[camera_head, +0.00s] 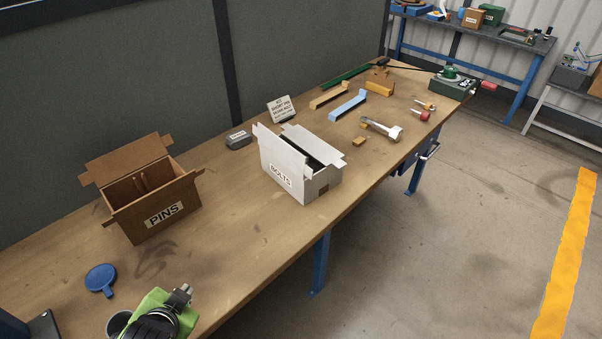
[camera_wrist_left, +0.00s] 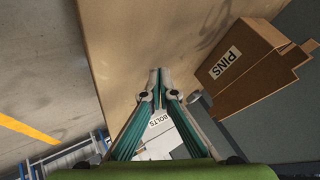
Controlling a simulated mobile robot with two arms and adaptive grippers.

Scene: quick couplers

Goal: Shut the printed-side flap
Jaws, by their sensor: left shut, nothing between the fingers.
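The white BOLTS box (camera_head: 315,187) stands mid-table, its top open with dark contents showing. Its printed-side flap (camera_head: 280,150) stands up above the labelled face; another flap (camera_head: 316,145) slants at the far side. The brown PINS box (camera_head: 180,226) stands to the left, its back flap (camera_head: 125,160) raised and its inside showing. My left gripper (camera_head: 184,290) is at the bottom of the head view, in front of the PINS box and apart from both boxes. In the left wrist view its fingers (camera_wrist_left: 160,73) are together and empty, partly hiding the BOLTS box (camera_wrist_left: 158,128). My right gripper is out of view.
A blue round-headed item (camera_head: 101,279) lies near the PINS box. A grey block (camera_head: 238,139) and a small sign (camera_head: 281,109) stand behind the BOLTS box. Tools and brackets, including a blue bracket (camera_head: 348,104), lie farther right. The tabletop between the two boxes is clear.

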